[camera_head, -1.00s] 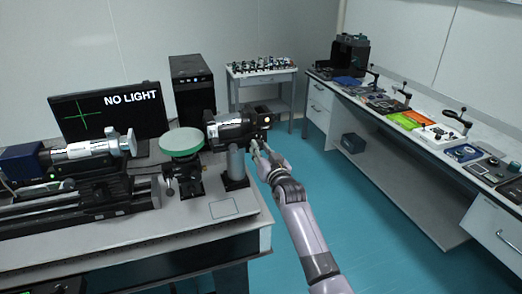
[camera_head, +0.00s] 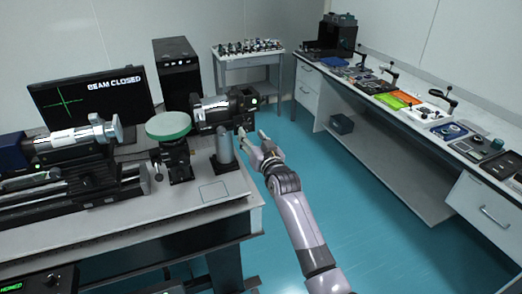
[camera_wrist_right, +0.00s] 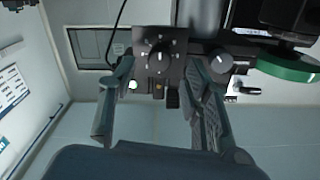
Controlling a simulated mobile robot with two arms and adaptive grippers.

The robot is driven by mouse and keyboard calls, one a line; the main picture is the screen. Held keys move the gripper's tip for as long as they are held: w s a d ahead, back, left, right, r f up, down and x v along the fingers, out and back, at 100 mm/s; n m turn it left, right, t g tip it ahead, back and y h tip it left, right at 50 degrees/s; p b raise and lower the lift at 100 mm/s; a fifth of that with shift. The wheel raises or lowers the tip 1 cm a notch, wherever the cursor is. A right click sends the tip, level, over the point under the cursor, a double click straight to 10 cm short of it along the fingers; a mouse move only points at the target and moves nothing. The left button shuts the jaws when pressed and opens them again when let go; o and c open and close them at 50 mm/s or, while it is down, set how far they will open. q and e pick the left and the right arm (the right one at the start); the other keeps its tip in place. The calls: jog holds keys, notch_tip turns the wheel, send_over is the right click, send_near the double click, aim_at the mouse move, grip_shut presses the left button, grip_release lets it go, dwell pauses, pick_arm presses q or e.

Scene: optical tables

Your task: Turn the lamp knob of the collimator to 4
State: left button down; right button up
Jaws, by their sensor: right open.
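The collimator (camera_head: 212,112) is a dark and silver cylinder on a grey post at the right end of the optical table, with a black box (camera_head: 243,97) at its right end. In the right wrist view the box's black panel (camera_wrist_right: 174,42) carries a round dark knob (camera_wrist_right: 158,58) with a light pointer line and marks around it; the numbers are too small to read. My left gripper is out of view.
A green-rimmed disc (camera_head: 168,125) on a mount stands left of the collimator. The monitor (camera_head: 92,103) reads BEAM CLOSED. A second, grey knob (camera_wrist_right: 221,63) shows right of the panel. Blue floor lies open between the table and the right bench (camera_head: 410,135).

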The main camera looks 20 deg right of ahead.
jog(key=s, duration=0.9)
jog(key=shift+d, duration=0.15)
